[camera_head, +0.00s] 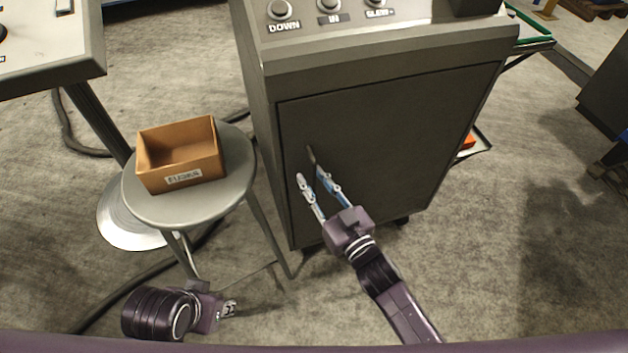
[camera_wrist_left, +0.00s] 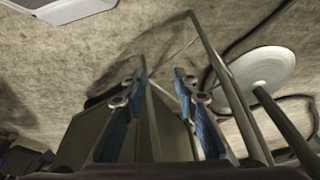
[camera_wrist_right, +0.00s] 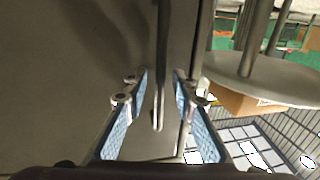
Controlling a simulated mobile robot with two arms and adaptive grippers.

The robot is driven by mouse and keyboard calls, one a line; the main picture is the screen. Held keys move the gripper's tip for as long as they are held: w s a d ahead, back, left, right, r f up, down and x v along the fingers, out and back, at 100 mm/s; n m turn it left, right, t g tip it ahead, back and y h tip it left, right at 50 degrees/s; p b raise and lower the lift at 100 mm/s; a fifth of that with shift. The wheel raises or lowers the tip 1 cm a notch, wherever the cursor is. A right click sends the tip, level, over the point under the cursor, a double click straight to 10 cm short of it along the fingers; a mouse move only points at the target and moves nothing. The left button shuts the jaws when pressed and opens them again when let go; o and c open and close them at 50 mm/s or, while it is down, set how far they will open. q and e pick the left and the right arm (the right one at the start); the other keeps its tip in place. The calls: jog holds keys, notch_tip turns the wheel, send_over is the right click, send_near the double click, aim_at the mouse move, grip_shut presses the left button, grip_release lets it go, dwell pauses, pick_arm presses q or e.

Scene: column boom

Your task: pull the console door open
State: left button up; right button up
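The console (camera_head: 390,60) is a dark grey cabinet with labelled knobs on its sloped top. Its door (camera_head: 410,130) is the front panel and looks closed. A thin upright bar handle (camera_head: 311,156) is near the door's left edge. My right gripper (camera_head: 311,177) is open at the handle. In the right wrist view the handle (camera_wrist_right: 161,70) runs between the two spread fingers (camera_wrist_right: 160,92), with a gap on each side. My left gripper (camera_head: 229,308) is low, below the stool; the left wrist view shows its fingers (camera_wrist_left: 160,90) open and empty.
A round grey stool (camera_head: 150,205) stands left of the console, holding an open orange-brown box (camera_head: 180,183) labelled for fuses. A pedestal panel (camera_head: 50,50) is at the far left. Cables (camera_head: 120,300) lie on the floor.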

grip_shut()
jog(key=shift+s, duration=0.1)
dwell(0.3)
